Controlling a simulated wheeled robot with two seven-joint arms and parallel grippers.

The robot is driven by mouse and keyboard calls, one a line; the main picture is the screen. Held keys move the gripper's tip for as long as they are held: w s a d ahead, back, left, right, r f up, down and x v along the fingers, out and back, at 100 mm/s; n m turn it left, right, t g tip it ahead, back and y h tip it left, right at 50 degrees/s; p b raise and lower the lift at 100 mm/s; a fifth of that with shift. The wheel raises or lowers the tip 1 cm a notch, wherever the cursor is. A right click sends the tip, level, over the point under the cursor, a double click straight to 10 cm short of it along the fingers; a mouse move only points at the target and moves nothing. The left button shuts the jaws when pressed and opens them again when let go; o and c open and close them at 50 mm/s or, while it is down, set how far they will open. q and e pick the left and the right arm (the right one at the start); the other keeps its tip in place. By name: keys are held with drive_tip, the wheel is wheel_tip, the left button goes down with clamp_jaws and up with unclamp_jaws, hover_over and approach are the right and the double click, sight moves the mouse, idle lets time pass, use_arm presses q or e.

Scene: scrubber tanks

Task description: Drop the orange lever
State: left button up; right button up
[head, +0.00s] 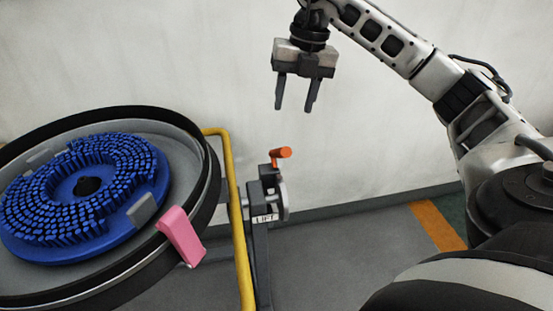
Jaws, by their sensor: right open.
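The orange lever (281,154) sticks out at the top of a grey mechanism marked "LIFT" (266,217), right of the yellow rail. The lever points to the right and slightly up. My right gripper (295,108) hangs above it with its two fingers pointing down. The fingers are apart with nothing between them. There is a clear gap between the fingertips and the lever, and they do not touch. My left gripper is not in the head view.
A round tank (213,186) with a blue bristled brush (85,190) fills the left side. A pink clip (180,236) sits on its rim. A yellow rail (238,215) runs between tank and lever. A pale wall (400,150) stands behind; the grey floor (360,245) is clear.

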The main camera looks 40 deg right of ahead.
drive_tip(key=f, duration=0.5)
drive_tip(key=a+f, duration=0.1)
drive_tip(key=f, duration=0.4)
drive_tip(key=w+f, duration=0.1)
drive_tip(key=f, duration=0.4)
drive_tip(key=shift+w+a+f, duration=0.1)
drive_tip(key=shift+a+f, duration=0.1)
drive_tip(key=shift+a, duration=0.1)
clamp_jaws()
